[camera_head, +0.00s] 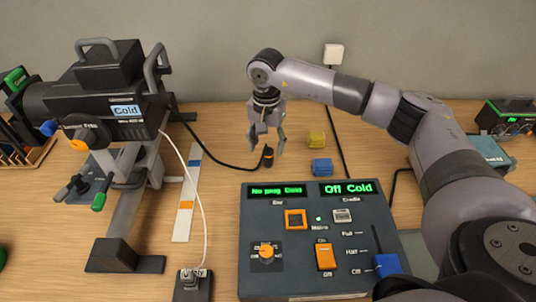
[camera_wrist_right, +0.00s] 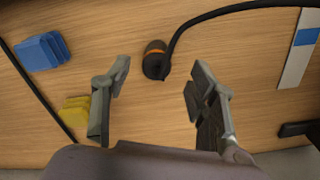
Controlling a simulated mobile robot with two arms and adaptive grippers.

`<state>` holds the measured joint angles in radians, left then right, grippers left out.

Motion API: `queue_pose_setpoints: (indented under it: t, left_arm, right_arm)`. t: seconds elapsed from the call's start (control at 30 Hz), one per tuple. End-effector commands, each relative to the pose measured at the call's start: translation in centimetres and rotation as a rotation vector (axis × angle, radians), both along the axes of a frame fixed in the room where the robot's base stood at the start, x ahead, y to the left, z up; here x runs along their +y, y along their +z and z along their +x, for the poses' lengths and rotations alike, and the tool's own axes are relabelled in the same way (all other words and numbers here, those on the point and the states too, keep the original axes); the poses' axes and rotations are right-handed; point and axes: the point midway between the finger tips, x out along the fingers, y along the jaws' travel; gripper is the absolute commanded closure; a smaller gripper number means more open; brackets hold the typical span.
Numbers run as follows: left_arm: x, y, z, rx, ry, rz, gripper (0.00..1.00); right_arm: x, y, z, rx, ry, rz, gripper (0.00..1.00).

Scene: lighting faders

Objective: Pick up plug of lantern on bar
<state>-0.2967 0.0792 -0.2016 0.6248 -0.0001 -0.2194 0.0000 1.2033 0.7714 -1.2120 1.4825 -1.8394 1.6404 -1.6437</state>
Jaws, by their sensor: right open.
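The lantern (camera_head: 100,95) with a "Cold" label stands on a grey bar (camera_head: 128,215) at the left of the head view. A black cable runs from it across the table to a black plug (camera_head: 268,157) with an orange band. The plug also shows in the right wrist view (camera_wrist_right: 155,62), upper middle, on the wood. My right gripper (camera_head: 266,148) is open above the plug, its fingers on either side in the picture. In the wrist view my right gripper (camera_wrist_right: 160,95) holds nothing, and the plug lies slightly beyond its fingertips. My left gripper is not in view.
A control box (camera_head: 318,235) with lit displays stands in front. A yellow block (camera_head: 317,139) and a blue block (camera_head: 321,167) lie right of the plug. A white strip (camera_head: 187,195) lies left of it. A wall socket (camera_head: 333,54) is behind.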

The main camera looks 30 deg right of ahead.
Motion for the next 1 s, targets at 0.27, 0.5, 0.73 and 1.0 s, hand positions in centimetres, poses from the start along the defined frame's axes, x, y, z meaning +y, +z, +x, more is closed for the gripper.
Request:
queue_pose_setpoints:
  t: [0.27, 0.5, 0.73, 1.0]
  left_arm:
    - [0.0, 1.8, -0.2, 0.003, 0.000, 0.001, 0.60]
    - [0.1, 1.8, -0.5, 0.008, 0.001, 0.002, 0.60]
    - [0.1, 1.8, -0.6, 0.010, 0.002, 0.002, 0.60]
    - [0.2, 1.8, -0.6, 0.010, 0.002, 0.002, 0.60]
  right_arm:
    - [-0.1, -3.8, -0.5, 0.004, -0.002, 0.000, 0.47]
    - [-0.1, -4.7, -0.5, 0.001, -0.001, -0.001, 0.47]
    - [-0.1, -4.7, -0.5, 0.001, -0.001, -0.001, 0.56]
    - [-0.1, -4.7, -0.5, 0.001, -0.001, -0.001, 0.74]
